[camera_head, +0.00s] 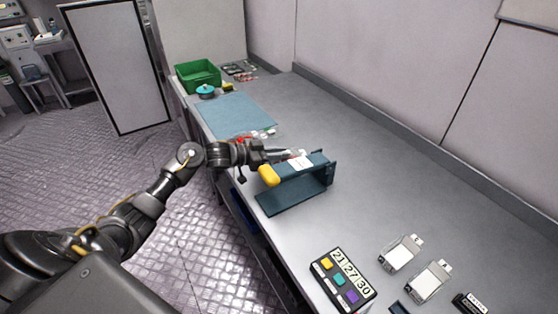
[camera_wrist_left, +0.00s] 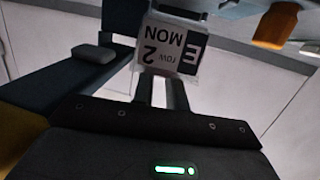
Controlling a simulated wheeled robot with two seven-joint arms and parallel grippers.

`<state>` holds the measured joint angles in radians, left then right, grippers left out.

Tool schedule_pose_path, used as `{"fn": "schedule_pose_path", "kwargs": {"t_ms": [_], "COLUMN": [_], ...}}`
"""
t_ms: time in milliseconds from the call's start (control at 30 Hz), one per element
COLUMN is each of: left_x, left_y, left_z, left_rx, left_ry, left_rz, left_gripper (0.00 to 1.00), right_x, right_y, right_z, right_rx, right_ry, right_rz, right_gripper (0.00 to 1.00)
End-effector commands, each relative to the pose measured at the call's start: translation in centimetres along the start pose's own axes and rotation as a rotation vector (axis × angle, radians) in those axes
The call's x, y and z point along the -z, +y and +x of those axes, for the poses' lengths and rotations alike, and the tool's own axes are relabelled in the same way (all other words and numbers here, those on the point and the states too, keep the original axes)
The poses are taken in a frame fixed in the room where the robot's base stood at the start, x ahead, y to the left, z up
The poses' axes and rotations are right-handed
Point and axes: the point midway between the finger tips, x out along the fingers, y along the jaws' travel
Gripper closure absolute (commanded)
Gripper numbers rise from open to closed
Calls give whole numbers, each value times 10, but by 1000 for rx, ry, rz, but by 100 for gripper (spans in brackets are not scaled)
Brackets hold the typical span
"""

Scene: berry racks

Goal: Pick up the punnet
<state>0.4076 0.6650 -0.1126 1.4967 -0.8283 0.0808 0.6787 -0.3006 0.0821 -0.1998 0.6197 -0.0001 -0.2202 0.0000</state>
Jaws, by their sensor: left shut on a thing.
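My left gripper (camera_wrist_left: 160,92) is shut on a small white labelled block (camera_wrist_left: 172,48), which reads "MON", "row 2" and "E" upside down in the left wrist view. I cannot tell whether this block is the punnet; no other clear punnet shows. My right gripper is out of view.
A green crate (camera_head: 198,75) and a blue-grey mat (camera_head: 238,117) lie at the far end of the grey bench. A panel with coloured buttons (camera_head: 342,280) and white devices (camera_head: 401,254) are at the near end. The bench right of the stand is clear.

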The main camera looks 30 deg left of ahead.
Motion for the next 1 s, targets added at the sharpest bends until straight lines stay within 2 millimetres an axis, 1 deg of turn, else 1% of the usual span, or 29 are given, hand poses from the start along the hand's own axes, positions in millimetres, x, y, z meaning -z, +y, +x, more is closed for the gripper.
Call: {"fn": "schedule_pose_path", "kwargs": {"t_ms": [33, 333, 500, 633, 800, 1000], "left_x": [8, 58, 69, 77, 84, 88], "left_y": [-1, -42, -72, -89, -104, -112], "left_z": [-2, -44, -68, -83, -96, -103], "left_rx": [1, 5, 7, 5, 4, 2], "left_ry": [5, 3, 2, 3, 2, 2], "left_rz": [8, 8, 3, 2, 2, 2], "left_gripper": [100, 100, 100, 100, 100, 100], "right_x": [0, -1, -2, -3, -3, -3], "right_y": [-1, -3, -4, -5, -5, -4], "right_z": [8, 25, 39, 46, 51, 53], "right_rx": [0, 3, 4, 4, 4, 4], "right_ry": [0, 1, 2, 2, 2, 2], "right_rz": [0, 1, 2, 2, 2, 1], "right_gripper": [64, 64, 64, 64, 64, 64]}}
